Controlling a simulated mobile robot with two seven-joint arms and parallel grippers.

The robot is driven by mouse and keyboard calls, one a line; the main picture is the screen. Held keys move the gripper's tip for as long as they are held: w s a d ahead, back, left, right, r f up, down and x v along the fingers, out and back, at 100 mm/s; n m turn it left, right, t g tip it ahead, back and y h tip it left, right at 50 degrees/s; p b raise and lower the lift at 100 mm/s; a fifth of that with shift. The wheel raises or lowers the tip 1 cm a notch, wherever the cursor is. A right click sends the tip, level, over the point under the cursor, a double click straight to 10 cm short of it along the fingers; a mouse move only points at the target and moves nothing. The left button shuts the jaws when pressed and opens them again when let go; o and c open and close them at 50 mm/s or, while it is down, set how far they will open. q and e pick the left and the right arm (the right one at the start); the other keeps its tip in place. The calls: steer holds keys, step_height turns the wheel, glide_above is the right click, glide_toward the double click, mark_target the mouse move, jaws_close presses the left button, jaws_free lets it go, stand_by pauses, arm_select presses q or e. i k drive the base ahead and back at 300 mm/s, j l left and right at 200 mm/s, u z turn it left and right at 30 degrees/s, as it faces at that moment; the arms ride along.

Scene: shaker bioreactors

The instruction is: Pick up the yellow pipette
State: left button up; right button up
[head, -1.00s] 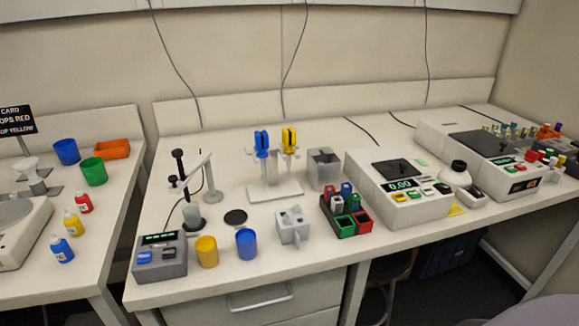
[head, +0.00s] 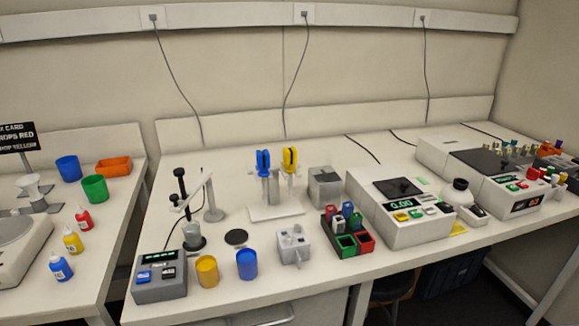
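The yellow pipette (head: 289,161) hangs upright on a white stand (head: 276,211) near the middle of the bench. A blue pipette (head: 263,163) hangs just left of it on the same stand. Neither of my grippers shows in the head view.
Left of the stand are a probe on an arm (head: 211,200), a yellow cup (head: 207,271) and a blue cup (head: 247,264). In front are a small grey device (head: 292,245) and a red-green rack (head: 354,244). A grey box (head: 325,187) and white instrument (head: 405,228) stand right.

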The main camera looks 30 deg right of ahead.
mark_target(291, 169)
steer(key=l+z, duration=0.35)
steer(key=l, duration=0.3)
steer(key=l+z, duration=0.3)
steer(key=l, duration=0.4)
steer(key=k, duration=0.05)
